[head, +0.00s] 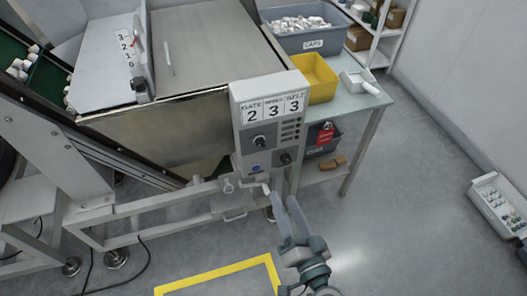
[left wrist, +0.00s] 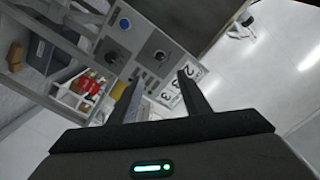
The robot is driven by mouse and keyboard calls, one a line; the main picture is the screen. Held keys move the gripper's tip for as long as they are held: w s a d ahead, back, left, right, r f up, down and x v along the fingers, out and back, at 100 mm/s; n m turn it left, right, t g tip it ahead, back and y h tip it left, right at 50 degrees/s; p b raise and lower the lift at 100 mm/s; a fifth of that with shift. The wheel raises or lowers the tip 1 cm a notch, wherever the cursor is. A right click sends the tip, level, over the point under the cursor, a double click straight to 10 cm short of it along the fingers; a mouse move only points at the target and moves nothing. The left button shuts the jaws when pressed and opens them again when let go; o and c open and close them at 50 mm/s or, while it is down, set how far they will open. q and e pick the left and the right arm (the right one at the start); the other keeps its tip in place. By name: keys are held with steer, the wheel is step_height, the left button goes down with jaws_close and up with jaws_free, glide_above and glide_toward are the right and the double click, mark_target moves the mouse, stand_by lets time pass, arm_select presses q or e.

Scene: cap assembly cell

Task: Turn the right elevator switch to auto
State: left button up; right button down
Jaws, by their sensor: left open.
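A grey control panel (head: 243,118) with number cards 2, 3 and 3 stands on the machine's front. It carries a black knob (head: 258,141) under the cards, another black knob (head: 286,158) lower right, and a blue button (head: 256,167). The panel is tilted in the left wrist view, where dark knobs (left wrist: 160,56) show beyond the fingers. Labels by the knobs are too small to read, so I cannot tell which is the right elevator switch. My left gripper (head: 282,202) is open and empty, below and in front of the panel, apart from the knobs. My right gripper is out of view.
A side table (head: 352,104) right of the panel holds a yellow bin (head: 318,80) and a grey caps bin (head: 298,40).

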arm_select(q)
steer(key=p, duration=0.2)
glide_toward(260, 143)
steer(key=shift+f+p+x, duration=0.2)
steer(key=shift+p+x, duration=0.25)
steer(key=shift+x, duration=0.8)
steer(key=shift+f+p+x, duration=0.25)
steer(key=shift+p+x, duration=0.25)
steer(key=shift+x, duration=0.75)
steer(key=shift+f+p+x, duration=0.2)
steer(key=shift+p+x, duration=0.25)
steer(key=shift+x, duration=0.75)
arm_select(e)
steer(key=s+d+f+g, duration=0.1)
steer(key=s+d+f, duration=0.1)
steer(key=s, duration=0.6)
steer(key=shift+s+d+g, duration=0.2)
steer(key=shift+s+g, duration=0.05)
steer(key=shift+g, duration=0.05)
arm_select(q)
steer(key=shift+c, duration=0.5)
steer(key=shift+d, duration=0.1)
steer(key=c, duration=0.9)
